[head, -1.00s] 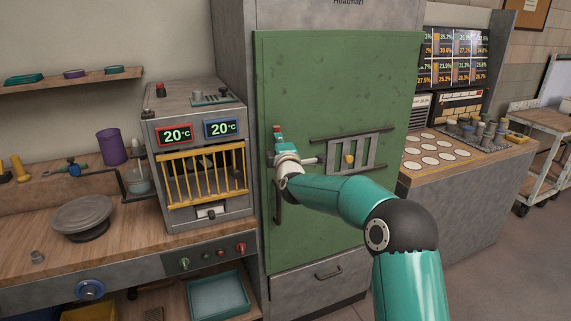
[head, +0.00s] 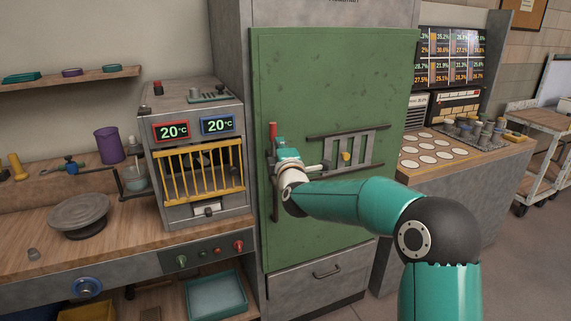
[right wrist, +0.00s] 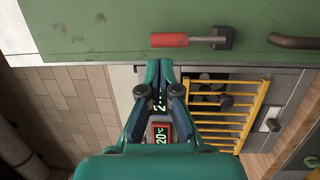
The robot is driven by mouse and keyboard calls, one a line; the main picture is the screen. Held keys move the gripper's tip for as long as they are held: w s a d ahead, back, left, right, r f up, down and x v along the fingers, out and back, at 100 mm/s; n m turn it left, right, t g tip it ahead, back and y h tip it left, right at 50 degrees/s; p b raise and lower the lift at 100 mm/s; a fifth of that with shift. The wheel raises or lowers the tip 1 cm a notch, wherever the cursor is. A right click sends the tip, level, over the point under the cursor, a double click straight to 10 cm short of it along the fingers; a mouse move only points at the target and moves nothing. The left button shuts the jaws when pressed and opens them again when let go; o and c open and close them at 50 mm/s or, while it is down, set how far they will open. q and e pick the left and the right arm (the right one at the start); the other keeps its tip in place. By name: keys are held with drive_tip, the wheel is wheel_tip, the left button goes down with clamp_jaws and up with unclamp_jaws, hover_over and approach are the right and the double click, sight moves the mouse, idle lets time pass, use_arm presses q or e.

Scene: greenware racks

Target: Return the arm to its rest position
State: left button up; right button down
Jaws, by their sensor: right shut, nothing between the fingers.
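My right arm reaches in from the lower right of the head view, bent at its dark elbow. Its gripper (head: 284,153) is in front of the green door, by the left edge, and its fingers are small and partly hidden by the wrist there. In the right wrist view the teal and dark fingers (right wrist: 163,78) are shut with nothing between them. The green door (head: 335,80) is closed. Its red-gripped lever (head: 272,131) stands upright beside my gripper; it also shows in the right wrist view (right wrist: 180,40), apart from the fingers. My left gripper is not in view.
Left of the door is a grey kiln (head: 152,130) with yellow bars and two 20°C displays. A wooden bench (head: 130,224) holds a turntable (head: 80,215). A counter (head: 480,165) with white discs and jars stands right, with a trolley (head: 540,118) beyond.

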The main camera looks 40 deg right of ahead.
drive_tip(key=r+b+v, duration=0.1)
drive_tip(key=v, duration=0.6)
drive_tip(key=w+a+f+n+g+y, duration=0.15)
drive_tip(key=a+f, duration=0.25)
drive_tip(key=f, duration=0.7)
drive_tip(key=w+a+f+n+g+y, duration=0.1)
drive_tip(key=w+a+f+g+y, duration=0.2)
drive_tip(key=f, duration=0.7)
drive_tip(key=s+a+f+g+y, duration=0.1)
drive_tip(key=s+a+f+y, duration=0.15)
drive_tip(key=a+f, duration=0.4)
drive_tip(key=s+a+f+g+y, duration=0.1)
drive_tip(key=s+a+f, duration=0.25)
drive_tip(key=f, duration=0.65)
drive_tip(key=s+a+f+m+g+y, duration=0.1)
drive_tip(key=s+a+f+m+g, duration=0.1)
drive_tip(key=s+a+f, duration=0.35)
drive_tip(key=s+a+f+m+g+y, duration=0.1)
drive_tip(key=s+a+f+m+g, duration=0.15)
drive_tip(key=s+f, duration=0.5)
drive_tip(key=s+a+f+m+g+y, duration=0.1)
drive_tip(key=s+a+m+g, duration=0.1)
drive_tip(key=s+m, duration=0.4)
drive_tip(key=s+a+f+m+g+y, duration=0.1)
drive_tip(key=s+a+f+m+g, duration=0.1)
drive_tip(key=s+m, duration=0.4)
drive_tip(key=shift+s+a+m+g+y, duration=0.3)
drive_tip(key=shift+s+a+g, duration=0.45)
drive_tip(key=shift+s, duration=0.95)
